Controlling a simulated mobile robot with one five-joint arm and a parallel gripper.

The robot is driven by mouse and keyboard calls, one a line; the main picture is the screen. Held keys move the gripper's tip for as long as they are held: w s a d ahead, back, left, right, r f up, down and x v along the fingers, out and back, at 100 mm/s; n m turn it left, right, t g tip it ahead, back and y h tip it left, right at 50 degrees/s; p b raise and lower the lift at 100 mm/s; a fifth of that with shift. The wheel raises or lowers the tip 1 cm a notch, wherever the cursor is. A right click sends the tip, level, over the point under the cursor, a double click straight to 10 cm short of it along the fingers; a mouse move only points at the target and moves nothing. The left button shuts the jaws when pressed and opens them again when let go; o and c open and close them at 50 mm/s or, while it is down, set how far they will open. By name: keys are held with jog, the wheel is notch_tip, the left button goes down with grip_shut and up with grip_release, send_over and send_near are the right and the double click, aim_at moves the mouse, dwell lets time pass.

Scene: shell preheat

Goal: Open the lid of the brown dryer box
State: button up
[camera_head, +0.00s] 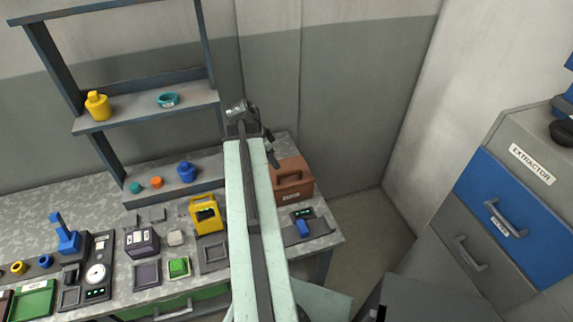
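The brown dryer box (294,190) stands at the right end of the grey workbench, just right of my arm. It has a raised handle on its front and a small label low down. Its lid looks shut, and my arm hides its left side.
A yellow device (207,215) stands left of my arm. A small panel with a blue part (303,227) sits in front of the box. A shelf (150,106) rises behind the bench.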

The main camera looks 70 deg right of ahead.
aim_at(288, 173)
jog(key=shift+s+d+r+m, duration=0.1)
jog(key=shift+s+d+m, duration=0.2)
jog(key=shift+s, duration=0.25)
jog(key=shift+s+d+m, duration=0.2)
jog(key=shift+s+d, duration=0.05)
jog(key=shift+s, duration=0.25)
jog(key=shift+f+b, duration=0.4)
jog(key=b+x, duration=0.6)
jog(key=x, duration=0.1)
jog(key=shift+f+b, duration=0.1)
jog(key=shift+b, duration=0.25)
jog(key=shift+s, duration=0.1)
grip_shut()
